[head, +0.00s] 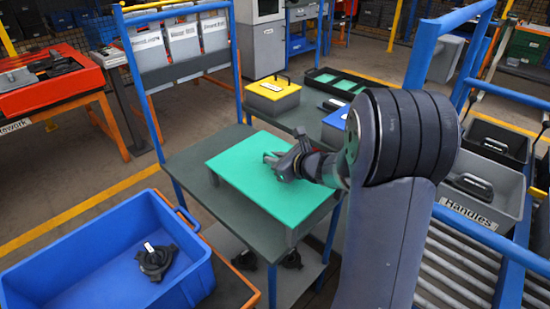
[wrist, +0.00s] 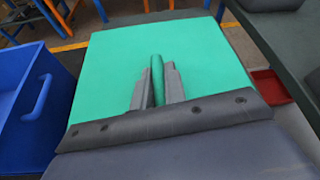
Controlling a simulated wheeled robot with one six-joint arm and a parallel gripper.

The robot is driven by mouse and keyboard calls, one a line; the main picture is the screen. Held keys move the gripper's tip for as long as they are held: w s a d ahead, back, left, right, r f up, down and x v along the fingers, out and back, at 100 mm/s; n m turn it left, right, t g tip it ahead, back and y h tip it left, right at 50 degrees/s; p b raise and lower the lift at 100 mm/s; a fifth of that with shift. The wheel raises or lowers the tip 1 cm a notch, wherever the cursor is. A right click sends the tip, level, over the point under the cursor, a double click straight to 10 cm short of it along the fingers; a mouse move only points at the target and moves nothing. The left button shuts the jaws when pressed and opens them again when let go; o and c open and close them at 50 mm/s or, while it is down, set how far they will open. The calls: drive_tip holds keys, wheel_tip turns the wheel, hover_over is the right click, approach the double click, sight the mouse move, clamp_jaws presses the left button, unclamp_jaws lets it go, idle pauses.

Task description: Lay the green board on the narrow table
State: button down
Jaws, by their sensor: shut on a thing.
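The green board (head: 262,187) is a flat slab over the narrow dark grey table (head: 190,160). Grey pieces show under its near and left corners; I cannot tell whether they belong to the board or the table, or whether the board touches the tabletop. My gripper (head: 278,163) is over the middle of the board. In the wrist view the board (wrist: 110,75) fills the middle, and my gripper (wrist: 157,78) is shut on its upright green handle (wrist: 157,68), one grey finger on each side. The table (wrist: 150,17) shows beyond the board's far edge.
A blue bin (head: 70,265) with a black part (head: 155,260) stands left of the table. Behind are a yellow-lidded box (head: 272,95) and a black tray (head: 335,82). A roller conveyor (head: 470,270) with grey bins (head: 485,200) is on the right. Blue posts rise around the table.

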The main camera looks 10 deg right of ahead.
drive_tip(key=shift+f+b, duration=0.5)
drive_tip(key=shift+b, duration=0.15)
drive_tip(key=c, duration=1.4)
unclamp_jaws()
drive_tip(key=shift+o, duration=0.2)
